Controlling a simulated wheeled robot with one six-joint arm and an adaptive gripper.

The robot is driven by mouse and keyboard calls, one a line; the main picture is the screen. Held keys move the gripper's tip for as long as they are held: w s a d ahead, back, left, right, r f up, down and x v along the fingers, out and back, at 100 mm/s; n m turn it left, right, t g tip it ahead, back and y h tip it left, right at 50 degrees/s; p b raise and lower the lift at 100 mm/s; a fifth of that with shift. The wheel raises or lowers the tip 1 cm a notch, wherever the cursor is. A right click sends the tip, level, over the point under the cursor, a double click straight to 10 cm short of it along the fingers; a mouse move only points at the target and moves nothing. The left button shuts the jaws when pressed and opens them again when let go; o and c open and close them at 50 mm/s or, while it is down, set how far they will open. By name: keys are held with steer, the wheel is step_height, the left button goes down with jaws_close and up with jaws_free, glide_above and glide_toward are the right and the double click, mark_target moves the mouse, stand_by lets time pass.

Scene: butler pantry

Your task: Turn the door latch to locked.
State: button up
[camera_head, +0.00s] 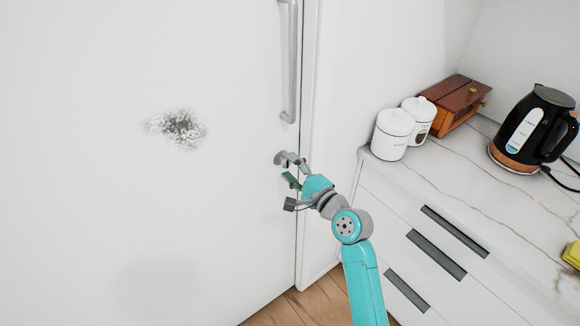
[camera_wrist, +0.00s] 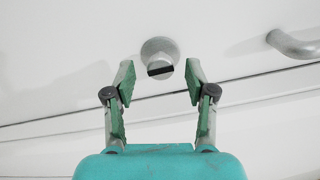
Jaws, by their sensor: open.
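My gripper (camera_wrist: 160,82) is open, one green-padded finger on each side, and I see no contact with the latch. In the head view my gripper (camera_head: 293,172) is at the door's right edge, close to the latch (camera_head: 283,158) and partly covering it. The white door (camera_head: 90,220) fills the left of the head view and looks shut.
A vertical grey door handle (camera_head: 289,65) is above the latch; its end also shows in the wrist view (camera_wrist: 292,46). To the right, a marble counter (camera_head: 455,190) holds white canisters (camera_head: 392,135), a wooden box (camera_head: 455,104) and a black kettle (camera_head: 535,130).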

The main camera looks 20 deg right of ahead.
steer(key=v, duration=1.1)
steer(key=s+a+f+n+g+h, duration=0.1)
steer(key=s+f+n+h, duration=0.2)
steer(key=s+f, duration=0.55)
steer(key=s+a+f+n+g+h, duration=0.1)
steer(key=s+f+n+h, duration=0.3)
steer(key=s, duration=0.8)
steer(key=s+a+r+n, duration=0.1)
steer(key=s+n, duration=0.4)
steer(key=s, duration=0.5)
steer(key=s+a+r+n+y, duration=0.1)
steer(key=s+n, duration=0.4)
steer(key=s, duration=0.6)
steer(key=shift+r, duration=0.85)
